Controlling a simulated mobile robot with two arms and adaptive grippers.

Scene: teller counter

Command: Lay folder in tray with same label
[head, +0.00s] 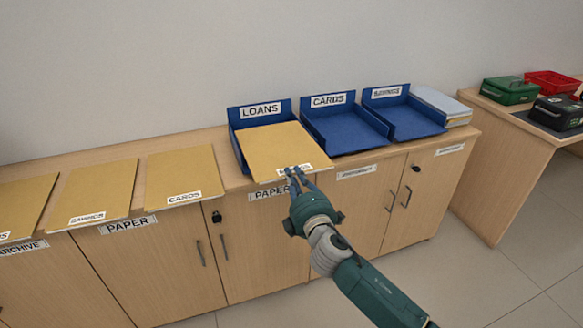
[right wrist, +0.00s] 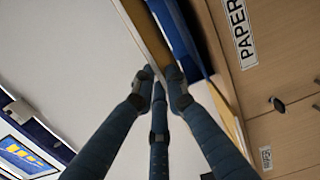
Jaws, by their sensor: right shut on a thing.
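My right gripper (head: 297,180) is shut on the front edge of a tan folder (head: 272,150). The folder lies over the opening of the blue tray labelled LOANS (head: 236,148), its front edge sticking out past the tray. I cannot tell whether it rests on the tray floor. My fingers partly cover its label, which I cannot read. In the right wrist view the folder (right wrist: 150,42) shows edge-on between the fingers. To the right stand the blue CARDS tray (head: 345,132) and a third blue tray (head: 418,122) with a blurred label. My left gripper is out of view.
On the cabinet top at left lie a CARDS folder (head: 183,172), a SAVINGS folder (head: 95,190) and a cut-off folder (head: 22,205). A stack of folders (head: 440,101) lies right of the trays. A desk at right holds green, red and black boxes.

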